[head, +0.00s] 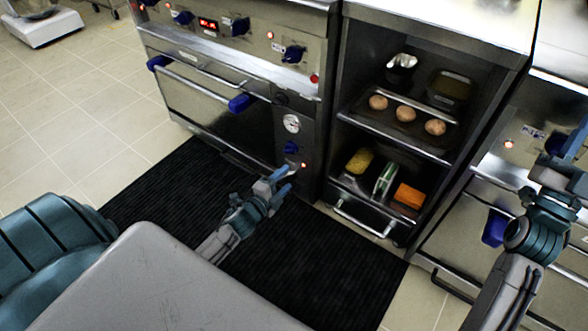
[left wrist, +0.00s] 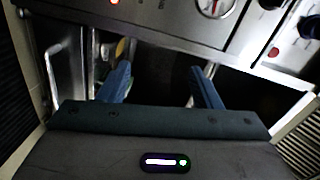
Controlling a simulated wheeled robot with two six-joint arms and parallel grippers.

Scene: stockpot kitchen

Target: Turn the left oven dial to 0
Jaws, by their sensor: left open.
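The left oven (head: 215,95) is a steel front with several blue dials. One blue dial (head: 291,147) sits low on its narrow right panel, below a round white gauge (head: 291,123). Other dials sit higher, such as the one (head: 293,53) at the upper right. My left gripper (head: 279,180) is open and empty, just below and in front of the low dial, apart from it. In the left wrist view a blue dial (left wrist: 308,27) shows at the upper right, outside the fingers. Its setting is too small to read. My right gripper (head: 572,143) is at the right edge, partly cut off.
An open cabinet (head: 340,150) right of the oven holds a tray with round buns and a lower shelf with colored items. Blue-ended oven handles (head: 240,103) stick out. A dark ribbed mat (head: 335,260) covers the floor below. Another oven stands at right.

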